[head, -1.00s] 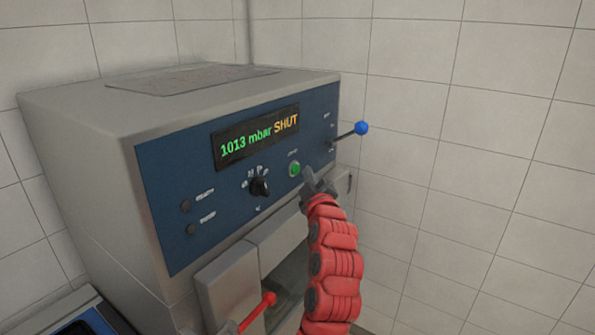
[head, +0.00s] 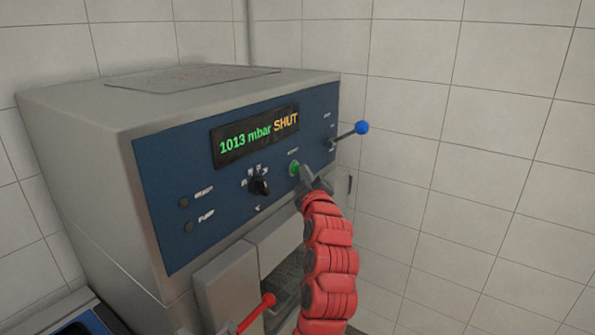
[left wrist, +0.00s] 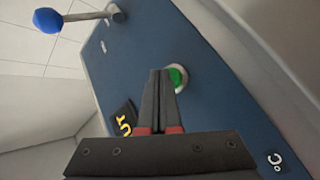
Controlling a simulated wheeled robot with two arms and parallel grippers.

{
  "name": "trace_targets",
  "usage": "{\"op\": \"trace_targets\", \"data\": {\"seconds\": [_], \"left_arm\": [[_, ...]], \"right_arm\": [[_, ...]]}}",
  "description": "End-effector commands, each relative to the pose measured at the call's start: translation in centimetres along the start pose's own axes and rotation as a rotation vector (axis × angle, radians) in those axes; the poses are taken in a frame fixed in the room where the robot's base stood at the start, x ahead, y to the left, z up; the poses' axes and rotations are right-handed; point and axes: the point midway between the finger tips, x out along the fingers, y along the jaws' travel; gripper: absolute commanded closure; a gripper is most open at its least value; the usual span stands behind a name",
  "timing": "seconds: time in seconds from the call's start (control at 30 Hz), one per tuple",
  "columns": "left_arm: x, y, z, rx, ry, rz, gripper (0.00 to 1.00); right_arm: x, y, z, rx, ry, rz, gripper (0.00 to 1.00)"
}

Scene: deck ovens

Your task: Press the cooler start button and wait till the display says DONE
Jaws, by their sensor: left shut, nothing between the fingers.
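The cooler (head: 90,125) is a grey metal box with a blue control panel (head: 235,205). Its display (head: 256,136) reads "1013 mbar" in green and "SHUT" in orange. The green start button (head: 294,169) sits right of the black knob. My left gripper (head: 305,171) is shut and empty, its tips right beside the button in the head view. In the left wrist view the shut fingers (left wrist: 160,80) overlap the edge of the green button (left wrist: 177,78); whether they touch it I cannot tell. My right gripper is not in view.
A blue-knobbed lever (head: 362,128) sticks out at the panel's right end. A black dial (head: 260,186) is left of the button. Tiled wall stands behind and to the right.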

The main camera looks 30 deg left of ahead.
Motion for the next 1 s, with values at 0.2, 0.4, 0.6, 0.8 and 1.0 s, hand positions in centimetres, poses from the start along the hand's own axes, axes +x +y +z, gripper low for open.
{"op": "trace_targets", "data": {"seconds": [0.2, 0.4, 0.6, 0.8, 1.0], "left_arm": [[0.2, -0.21, -0.12, 0.0, 0.0, 0.0, 1.0], [0.38, -0.35, -0.28, 0.0, 0.001, -0.001, 1.0], [0.55, -0.47, -0.44, 0.0, 0.002, -0.001, 1.0], [0.57, -0.44, -0.5, 0.0, 0.002, -0.001, 1.0], [0.48, -0.42, -0.39, 0.0, 0.002, 0.0, 1.0]], "right_arm": [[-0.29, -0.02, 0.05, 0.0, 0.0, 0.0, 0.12], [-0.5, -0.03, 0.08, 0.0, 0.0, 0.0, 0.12], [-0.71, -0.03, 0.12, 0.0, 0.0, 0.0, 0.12], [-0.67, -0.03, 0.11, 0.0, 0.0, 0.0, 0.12], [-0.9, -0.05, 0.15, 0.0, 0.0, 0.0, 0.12]]}}
